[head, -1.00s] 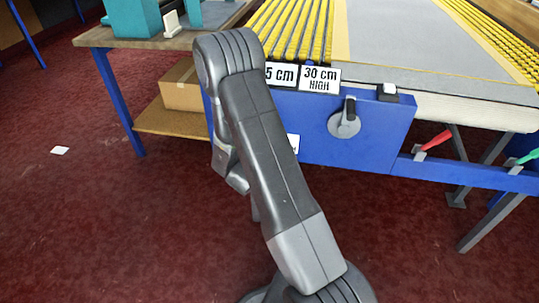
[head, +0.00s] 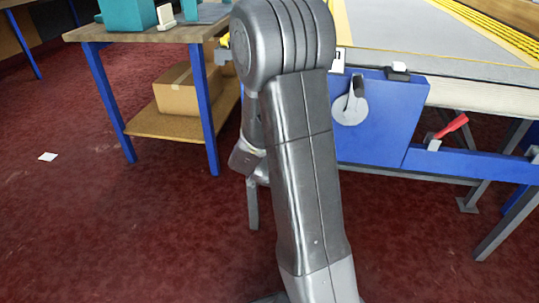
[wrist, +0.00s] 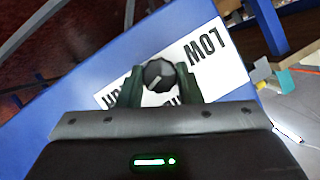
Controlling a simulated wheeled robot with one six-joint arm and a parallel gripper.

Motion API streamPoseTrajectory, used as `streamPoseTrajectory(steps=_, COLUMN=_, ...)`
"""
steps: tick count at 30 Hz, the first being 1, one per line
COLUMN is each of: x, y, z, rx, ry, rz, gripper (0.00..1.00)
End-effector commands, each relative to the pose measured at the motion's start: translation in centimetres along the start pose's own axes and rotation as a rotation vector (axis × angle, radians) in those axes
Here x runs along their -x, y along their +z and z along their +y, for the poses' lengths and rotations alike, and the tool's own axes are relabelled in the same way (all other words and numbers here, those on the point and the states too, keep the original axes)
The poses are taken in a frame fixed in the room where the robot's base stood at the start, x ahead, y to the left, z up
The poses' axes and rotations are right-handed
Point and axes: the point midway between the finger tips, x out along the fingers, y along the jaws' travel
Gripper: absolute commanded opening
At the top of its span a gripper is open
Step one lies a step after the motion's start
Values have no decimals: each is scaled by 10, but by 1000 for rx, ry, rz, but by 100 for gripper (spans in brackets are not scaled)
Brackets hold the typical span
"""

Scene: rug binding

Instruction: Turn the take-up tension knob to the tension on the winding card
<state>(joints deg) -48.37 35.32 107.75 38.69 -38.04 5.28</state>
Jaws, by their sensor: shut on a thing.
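In the wrist view, a small dark round knob (wrist: 159,73) with a pale line on its face sits between the two green fingers of my gripper (wrist: 161,83). The fingers are shut on it. Behind it is a white label plate (wrist: 208,52) on a blue panel. "LOW" reads upside down at its right; the other lettering is partly covered by my gripper. In the head view my arm hides the gripper and knob. Only a white sliver of a card (head: 340,61) shows beside my arm; its wording is hidden.
A blue machine panel (head: 385,125) carries a grey disc with a black-handled lever (head: 351,103). A red handle (head: 453,126) is on the rail at right. A workbench (head: 150,34) with a cardboard box (head: 187,90) below stands at left. The red floor is open at left.

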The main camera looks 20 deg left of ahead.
Motion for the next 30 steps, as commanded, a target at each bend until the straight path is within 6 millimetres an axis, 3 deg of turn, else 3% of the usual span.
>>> streamPoseTrajectory(steps=13, x=0, y=1, z=3, rx=-250, ry=-101, rz=-3, gripper=9)
streamPoseTrajectory(steps=30, x=0, y=0, z=2, rx=-308, ry=-124, rz=0, gripper=9)
